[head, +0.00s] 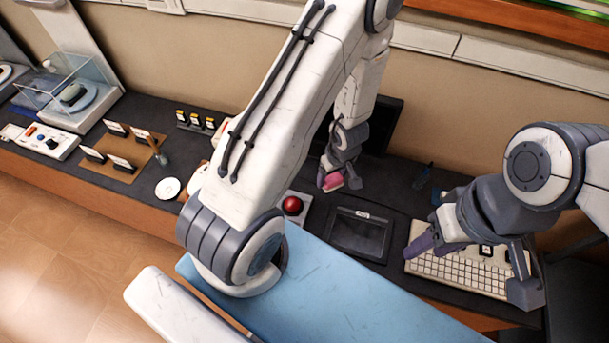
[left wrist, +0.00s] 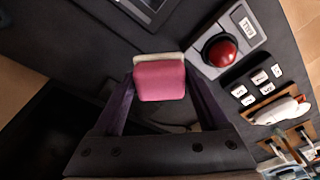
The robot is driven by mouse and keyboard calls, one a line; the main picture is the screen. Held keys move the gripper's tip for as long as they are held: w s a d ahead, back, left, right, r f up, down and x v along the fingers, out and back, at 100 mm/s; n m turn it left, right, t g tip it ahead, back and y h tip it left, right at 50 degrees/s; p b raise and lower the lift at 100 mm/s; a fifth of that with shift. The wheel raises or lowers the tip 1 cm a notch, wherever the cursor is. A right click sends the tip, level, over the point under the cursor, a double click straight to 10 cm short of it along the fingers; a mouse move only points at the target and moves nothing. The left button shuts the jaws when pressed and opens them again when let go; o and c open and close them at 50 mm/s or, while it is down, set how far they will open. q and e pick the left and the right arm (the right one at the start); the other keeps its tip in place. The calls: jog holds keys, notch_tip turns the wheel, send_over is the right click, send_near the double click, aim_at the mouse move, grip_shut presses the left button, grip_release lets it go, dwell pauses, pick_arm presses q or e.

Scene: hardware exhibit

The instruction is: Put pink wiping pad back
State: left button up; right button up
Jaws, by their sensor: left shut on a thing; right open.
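The pink wiping pad (head: 333,181) has a pink body and a pale strip along one edge. My left gripper (head: 338,184) is shut on it over the dark counter, behind the red button. In the left wrist view the pad (left wrist: 160,80) sits between the two fingers of my left gripper (left wrist: 158,90), its pale edge facing away from the palm. I cannot tell whether the pad touches the counter. My right gripper (head: 474,272) is open and empty, its fingers spread above the white keyboard (head: 462,270).
A red button (head: 292,205) on a grey box stands near the pad, with a dark tablet (head: 358,234) to its right. Small labelled blocks (left wrist: 258,84) and a red-and-white item (left wrist: 282,110) lie beyond the button box. A glass case (head: 68,82) stands far left.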

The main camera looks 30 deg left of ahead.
pick_arm(q)
jog(key=b, duration=0.1)
send_over(304, 179)
jog(key=f, duration=0.6)
jog(key=shift+s+d+f, duration=0.25)
jog(key=shift+d, duration=0.05)
jog(key=shift+f+b, duration=1.05)
jog(key=shift+f, duration=0.95)
jog(key=shift+f, duration=0.1)
jog(key=shift+f, duration=0.15)
jog(key=o, duration=1.2)
